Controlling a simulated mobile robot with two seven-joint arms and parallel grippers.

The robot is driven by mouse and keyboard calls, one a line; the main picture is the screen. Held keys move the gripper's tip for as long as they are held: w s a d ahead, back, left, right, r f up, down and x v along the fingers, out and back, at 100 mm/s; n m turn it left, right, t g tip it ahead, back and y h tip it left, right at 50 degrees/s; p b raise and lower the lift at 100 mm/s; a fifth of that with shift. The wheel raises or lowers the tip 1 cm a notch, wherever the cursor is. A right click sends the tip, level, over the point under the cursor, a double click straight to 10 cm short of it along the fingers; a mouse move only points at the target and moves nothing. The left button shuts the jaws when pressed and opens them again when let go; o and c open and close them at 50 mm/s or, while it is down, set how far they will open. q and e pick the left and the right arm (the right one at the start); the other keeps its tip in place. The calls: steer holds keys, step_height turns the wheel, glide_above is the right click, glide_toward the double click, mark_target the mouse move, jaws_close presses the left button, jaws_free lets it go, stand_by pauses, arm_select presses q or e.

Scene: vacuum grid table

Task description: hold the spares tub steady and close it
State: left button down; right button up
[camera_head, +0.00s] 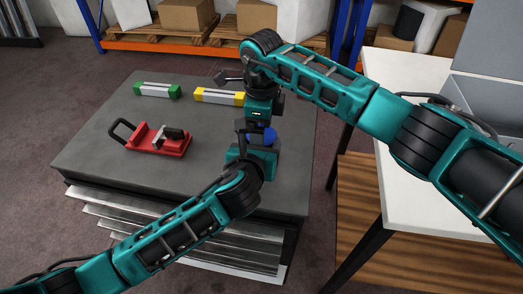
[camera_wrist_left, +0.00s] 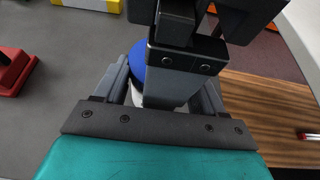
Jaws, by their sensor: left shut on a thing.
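The spares tub has a blue lid (camera_head: 270,135) and stands near the right edge of the grey table. In the left wrist view its blue lid (camera_wrist_left: 138,63) and a little of its white body (camera_wrist_left: 137,96) show; the rest is hidden behind dark gripper parts. My left gripper (camera_head: 257,151) is shut on the tub's body, with a finger on either side in the wrist view. My right gripper (camera_head: 257,125) points down from above at the lid. Its fingers overlap the lid in view, and I cannot tell whether they grip it. Whether the lid is fully seated is hidden.
A red clamp fixture (camera_head: 160,140) sits left on the grey table (camera_head: 90,150). A green-ended block (camera_head: 157,90) and a yellow-ended block (camera_head: 218,96) lie at the back. A white table (camera_head: 420,185) stands to the right, across a gap.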

steer(key=c, duration=0.9)
arm_select(q)
steer(key=shift+a, duration=0.1)
arm_select(e)
steer(key=shift+m, duration=1.7)
steer(key=o, duration=1.2)
steer(key=shift+c, duration=0.2)
steer(key=shift+r, duration=2.25)
steer(key=shift+o, duration=0.3)
steer(key=shift+r, duration=0.15)
step_height(320, 180, up, 12)
